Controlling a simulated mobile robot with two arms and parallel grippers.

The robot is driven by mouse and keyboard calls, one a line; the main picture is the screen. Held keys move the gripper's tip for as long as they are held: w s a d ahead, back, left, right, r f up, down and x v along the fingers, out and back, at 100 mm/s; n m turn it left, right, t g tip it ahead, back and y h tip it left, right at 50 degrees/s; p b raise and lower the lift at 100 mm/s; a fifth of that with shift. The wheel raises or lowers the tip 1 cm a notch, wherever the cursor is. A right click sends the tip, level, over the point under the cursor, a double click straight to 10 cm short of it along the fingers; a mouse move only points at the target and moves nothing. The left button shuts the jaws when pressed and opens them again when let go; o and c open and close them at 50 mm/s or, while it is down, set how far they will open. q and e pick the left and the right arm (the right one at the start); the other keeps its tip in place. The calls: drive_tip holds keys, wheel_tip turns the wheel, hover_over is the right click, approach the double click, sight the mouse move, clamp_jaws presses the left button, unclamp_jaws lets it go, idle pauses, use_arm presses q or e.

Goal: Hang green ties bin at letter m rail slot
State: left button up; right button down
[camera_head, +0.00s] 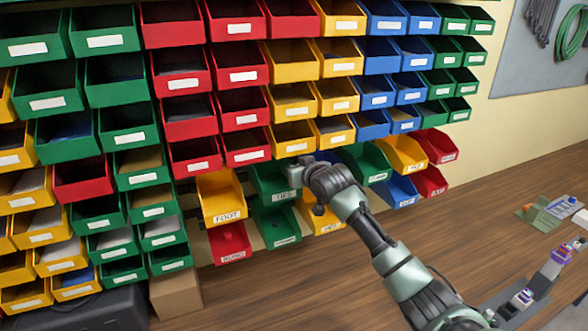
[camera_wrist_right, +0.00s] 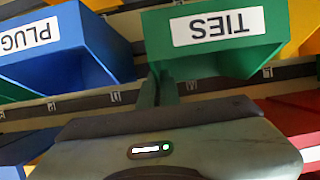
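The green ties bin (camera_head: 275,178) is in the upper row of the low rail, right of the yellow FOOT bin. In the right wrist view the ties bin (camera_wrist_right: 262,52) appears upside down, with its TIES label facing out. My right gripper (camera_head: 308,165) is at the bin's right side. In the wrist view its narrow fingers (camera_wrist_right: 160,88) are close together at the bin's side wall and look shut on it. The fingertips are partly hidden. My left gripper is not in view.
A blue PLUG bin (camera_wrist_right: 70,50) is close beside the ties bin. The yellow FOOT bin (camera_head: 222,197) is on its left, another green bin (camera_head: 279,228) below, and a green bin (camera_head: 368,163) further right. Bin shelves rise behind. The wooden table (camera_head: 480,225) is mostly clear.

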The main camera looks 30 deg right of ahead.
drive_tip(key=shift+f, duration=0.55)
idle(0.6)
drive_tip(key=shift+f+t+b, duration=0.3)
drive_tip(key=shift+b, duration=0.15)
drive_tip(key=c, duration=1.6)
unclamp_jaws()
drive_tip(key=shift+s, duration=0.1)
drive_tip(key=shift+o, duration=0.2)
